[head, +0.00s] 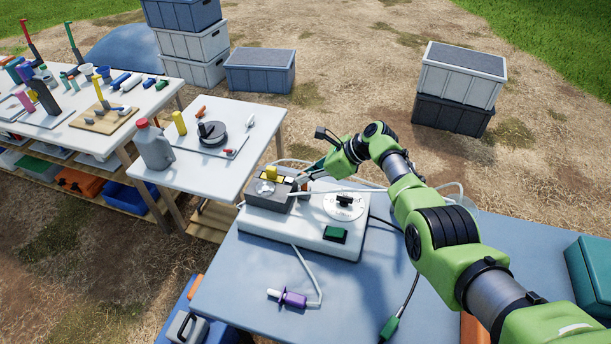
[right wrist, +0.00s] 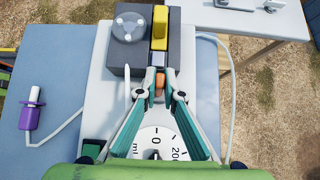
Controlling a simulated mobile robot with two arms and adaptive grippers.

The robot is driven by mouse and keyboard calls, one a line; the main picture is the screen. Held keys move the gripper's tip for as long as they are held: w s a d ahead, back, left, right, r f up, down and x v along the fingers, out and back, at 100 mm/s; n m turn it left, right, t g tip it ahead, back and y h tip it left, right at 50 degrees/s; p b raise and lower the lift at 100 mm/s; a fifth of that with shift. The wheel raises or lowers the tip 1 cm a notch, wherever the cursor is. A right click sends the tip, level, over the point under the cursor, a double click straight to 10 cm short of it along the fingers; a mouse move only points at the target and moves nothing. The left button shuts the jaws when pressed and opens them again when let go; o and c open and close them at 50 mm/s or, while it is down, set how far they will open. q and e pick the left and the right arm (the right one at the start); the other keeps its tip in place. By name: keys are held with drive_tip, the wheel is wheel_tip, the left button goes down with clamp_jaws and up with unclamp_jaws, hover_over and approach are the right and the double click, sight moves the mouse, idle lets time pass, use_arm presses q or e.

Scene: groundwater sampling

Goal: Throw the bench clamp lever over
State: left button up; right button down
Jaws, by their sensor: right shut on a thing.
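A dark grey block (head: 262,196) with a round knob and yellow parts stands on a white base unit (head: 300,232) on the blue table. In the right wrist view the block (right wrist: 178,58) carries a yellow bar (right wrist: 159,28) along its top. My right gripper (head: 302,182) is at the block's near end. In the right wrist view its fingers (right wrist: 158,84) are closed around a small orange piece (right wrist: 159,80) in line with the yellow bar. The fingers hide most of this piece, so I cannot tell for sure that it is the clamp lever. My left gripper is out of view.
A white dial (head: 344,206) and a green switch (head: 335,235) are on the base unit. A purple-handled probe (head: 290,298) lies on the blue table (head: 237,284). A white side table (head: 195,180) holds a grey bottle (head: 154,146) and small tools. Crates stand behind.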

drive_tip(key=c, duration=2.2)
unclamp_jaws()
drive_tip(key=shift+f, duration=0.15)
drive_tip(key=shift+o, duration=0.2)
drive_tip(key=shift+d, duration=0.1)
drive_tip(key=v, duration=1.2)
